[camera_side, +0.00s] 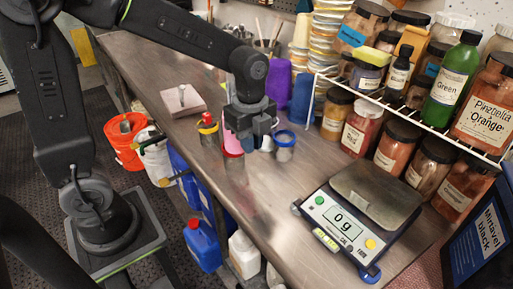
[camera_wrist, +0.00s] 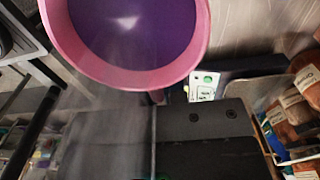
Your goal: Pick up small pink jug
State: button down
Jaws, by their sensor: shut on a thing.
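The small pink jug (camera_wrist: 140,78) fills the top of the wrist view, seen from above, with purple inside it. Its pink side (camera_side: 233,146) shows in the side view, partly hidden behind my gripper (camera_side: 250,132). In the wrist view my gripper (camera_wrist: 155,105) has its dark jaws closed together at the jug's near side, apparently on its handle. The handle itself is mostly hidden by the jaws. I cannot tell from these views whether the jug's base touches the bench.
The metal bench (camera_side: 170,75) has a scale (camera_side: 360,213) reading 0 g at the right. A yellow-topped cup (camera_side: 208,130) and a blue-rimmed cup (camera_side: 285,146) stand close beside my gripper. A wire shelf (camera_side: 410,112) with jars lines the back.

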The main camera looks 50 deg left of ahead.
jog(key=shift+a+r, duration=0.4)
jog(key=shift+a, duration=0.2)
jog(key=shift+a, duration=0.1)
jog(key=w+a+f+n, duration=0.1)
jog(key=w+a+n, duration=0.3)
jog(key=n, duration=0.9)
jog(key=w+a+f+n, duration=0.1)
jog(key=w+a+n, duration=0.3)
jog(key=n, duration=1)
jog(key=shift+w+a, duration=0.25)
jog(key=shift+a, duration=0.6)
jog(key=shift+r+t+h, duration=0.1)
jog(key=shift+t+h, duration=0.3)
jog(key=shift+w+r+t+h, duration=0.15)
jog(key=shift+t+h, duration=0.55)
jog(key=shift+d, duration=0.1)
